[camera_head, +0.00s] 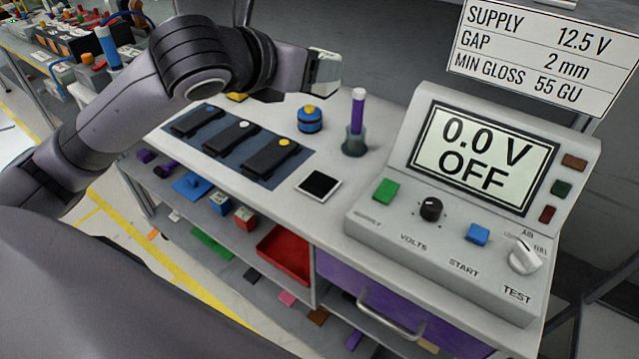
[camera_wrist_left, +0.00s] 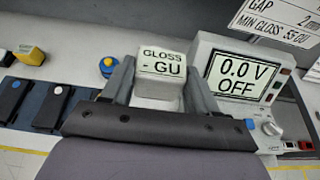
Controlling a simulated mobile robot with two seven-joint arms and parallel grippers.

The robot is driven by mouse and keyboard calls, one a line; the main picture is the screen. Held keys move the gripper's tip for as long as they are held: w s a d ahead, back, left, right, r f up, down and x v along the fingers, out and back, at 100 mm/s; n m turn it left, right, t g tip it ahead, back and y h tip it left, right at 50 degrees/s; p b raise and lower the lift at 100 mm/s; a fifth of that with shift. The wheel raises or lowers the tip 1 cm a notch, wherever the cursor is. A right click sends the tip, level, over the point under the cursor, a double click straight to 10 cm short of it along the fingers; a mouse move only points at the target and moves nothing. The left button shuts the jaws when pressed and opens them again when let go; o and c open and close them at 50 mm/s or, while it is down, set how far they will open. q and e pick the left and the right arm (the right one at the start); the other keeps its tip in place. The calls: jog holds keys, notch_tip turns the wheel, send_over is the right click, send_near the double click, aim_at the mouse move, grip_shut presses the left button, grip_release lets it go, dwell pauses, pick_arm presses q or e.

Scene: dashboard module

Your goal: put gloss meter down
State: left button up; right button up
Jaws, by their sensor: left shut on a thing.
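The gloss meter (camera_wrist_left: 160,73) is a pale block whose screen reads "GLOSS - GU". My left gripper (camera_wrist_left: 158,84) is shut on it, one finger on each side in the left wrist view. In the head view the gloss meter (camera_head: 325,72) shows at the end of my left arm, above the back of the bench; the gripper's fingers are mostly hidden there. It appears raised over the white bench top (camera_head: 285,108). My right gripper is in neither view.
A blue mat (camera_head: 212,160) bears three black modules. Nearby are a blue-and-yellow round item (camera_head: 310,120), a purple rod in a holder (camera_head: 356,118) and a black-centred white tile (camera_head: 319,185). The test console (camera_head: 470,190) reads "0.0 V OFF". Bare bench lies between these things.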

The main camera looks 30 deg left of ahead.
pick_arm(q)
notch_tip(320, 180, down, 20)
jog(key=b, duration=0.4)
dwell(0.3)
jog(key=shift+f, duration=0.15)
jog(key=o, duration=1.1)
jog(key=shift+o, duration=0.2)
